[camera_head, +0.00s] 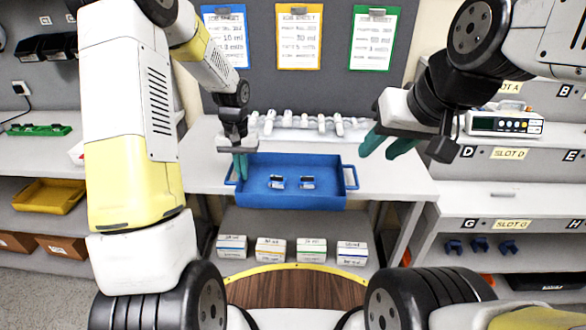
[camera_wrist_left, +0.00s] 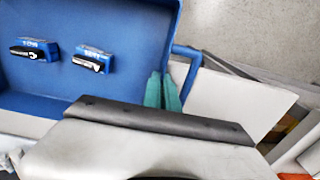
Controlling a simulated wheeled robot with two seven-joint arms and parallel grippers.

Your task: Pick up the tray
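The blue tray (camera_head: 290,200) sits level at the front of the white table, with a handle on each short side. It holds two small blue-and-white items, at left (camera_head: 277,182) and right (camera_head: 307,182). My left gripper (camera_head: 240,168) is at the tray's left side wall, beside the left handle; its teal fingers are close together and appear closed on that wall. They also show in the left wrist view (camera_wrist_left: 163,90), just beside the handle (camera_wrist_left: 190,78). My right gripper (camera_head: 387,143) is open and empty, above and right of the right handle (camera_head: 351,177).
A white rack (camera_head: 310,127) stands behind the tray. Small boxes (camera_head: 271,249) line the shelf below. A pump (camera_head: 504,123) sits on shelves at right. A yellow bin (camera_head: 50,194) is at far left. Bare tabletop (camera_head: 395,182) lies right of the tray.

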